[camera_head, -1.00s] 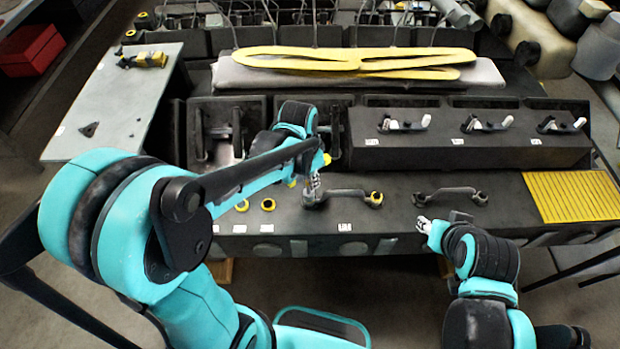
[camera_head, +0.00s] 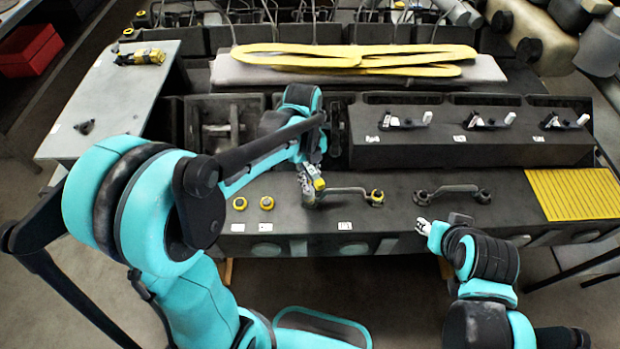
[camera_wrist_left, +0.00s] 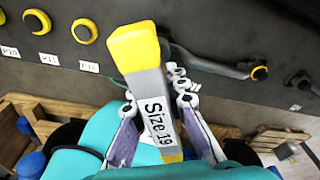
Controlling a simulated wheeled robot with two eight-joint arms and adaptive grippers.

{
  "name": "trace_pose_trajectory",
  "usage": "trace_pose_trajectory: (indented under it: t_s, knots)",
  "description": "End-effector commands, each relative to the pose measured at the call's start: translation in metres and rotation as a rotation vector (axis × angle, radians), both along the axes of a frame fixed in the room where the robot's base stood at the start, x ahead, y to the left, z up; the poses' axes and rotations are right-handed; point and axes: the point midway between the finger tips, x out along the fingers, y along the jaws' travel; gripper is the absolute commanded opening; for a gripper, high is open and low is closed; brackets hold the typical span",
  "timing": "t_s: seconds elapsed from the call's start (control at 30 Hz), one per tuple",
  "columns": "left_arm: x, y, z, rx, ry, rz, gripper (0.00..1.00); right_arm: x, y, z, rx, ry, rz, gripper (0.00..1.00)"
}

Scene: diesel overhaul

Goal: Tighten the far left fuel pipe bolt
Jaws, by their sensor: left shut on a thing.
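My left gripper (camera_head: 308,182) is shut on a grey tool with yellow ends, marked "Size 19" (camera_wrist_left: 155,105) in the left wrist view. The tool is over the left end of the left fuel pipe (camera_head: 346,190). That end and any bolt there are hidden behind the tool in the wrist view, so I cannot tell whether they touch. A second pipe (camera_head: 453,190) lies to the right with dark ends. My right gripper (camera_head: 425,226) is near the bench front, its jaws too small to judge.
Two yellow ringed caps (camera_head: 239,203) and (camera_head: 267,202) sit left of the pipe. A raised dark block (camera_head: 470,145) with several small tools stands behind. A yellow grid mat (camera_head: 575,193) is at the right. A grey side table (camera_head: 105,105) is at the left.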

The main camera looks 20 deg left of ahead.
Motion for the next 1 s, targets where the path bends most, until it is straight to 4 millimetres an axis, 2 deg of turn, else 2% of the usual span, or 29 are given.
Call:
trace_pose_trajectory:
  t_s: [0.1, 0.27, 0.5, 0.7, 0.8, 1.0]
  knots:
    - [0.000, -0.001, 0.000, 0.000, -0.001, -0.156, 0.00, 0.000, 0.000, -0.002, 0.000, 0.000, 0.000, 0.40]
    - [0.000, -0.001, 0.000, -0.001, -0.001, -0.228, 0.00, 0.000, 0.000, -0.002, 0.000, 0.000, 0.000, 0.40]
    - [0.000, -0.001, 0.001, -0.002, -0.001, -0.226, 0.00, 0.000, 0.000, -0.001, 0.000, 0.000, 0.000, 0.40]
    - [0.000, -0.001, 0.017, -0.002, -0.001, -0.224, 0.00, 0.000, 0.000, 0.011, 0.000, 0.000, 0.000, 0.40]
    - [0.000, -0.001, 0.016, -0.002, -0.001, -0.216, 0.00, 0.000, 0.000, 0.010, 0.000, 0.000, 0.000, 0.40]
    - [0.000, -0.001, 0.015, -0.004, -0.002, -0.048, 0.00, 0.000, 0.000, 0.008, 0.000, 0.000, 0.000, 0.40]
